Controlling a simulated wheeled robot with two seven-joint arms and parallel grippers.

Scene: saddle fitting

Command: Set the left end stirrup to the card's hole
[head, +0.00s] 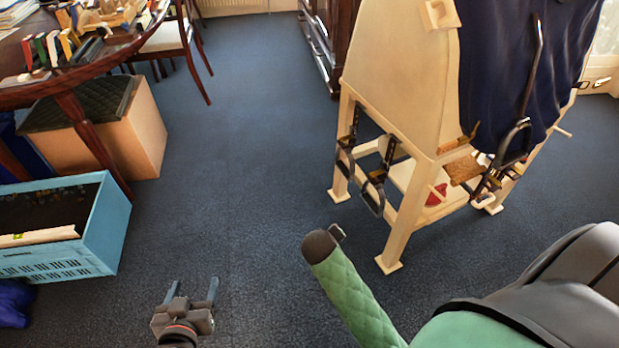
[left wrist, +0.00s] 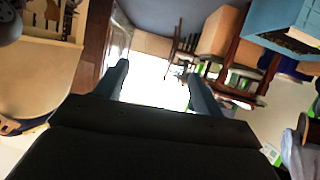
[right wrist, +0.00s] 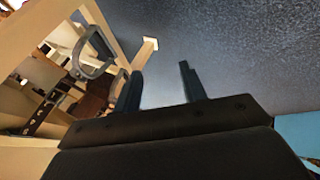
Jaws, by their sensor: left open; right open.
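A pale wooden saddle stand (head: 405,60) stands right of centre in the head view. Two dark stirrups hang at its left end, the outer stirrup (head: 346,158) and the nearer stirrup (head: 374,194), on dark straps. A stirrup (right wrist: 97,52) also hangs beside the stand's wood in the right wrist view. My left gripper (head: 192,291) is open and empty over the carpet, well left of the stand. My right gripper (right wrist: 160,84) is open, with nothing between its fingers, and apart from that stirrup. I cannot make out the card or its hole.
More straps and a stirrup (head: 515,143) hang at the stand's right side by a dark blue cloth (head: 515,75). A green quilted roll (head: 352,295) and a black-and-green shape fill the lower right. A blue crate (head: 110,225) stands left. Carpet between is clear.

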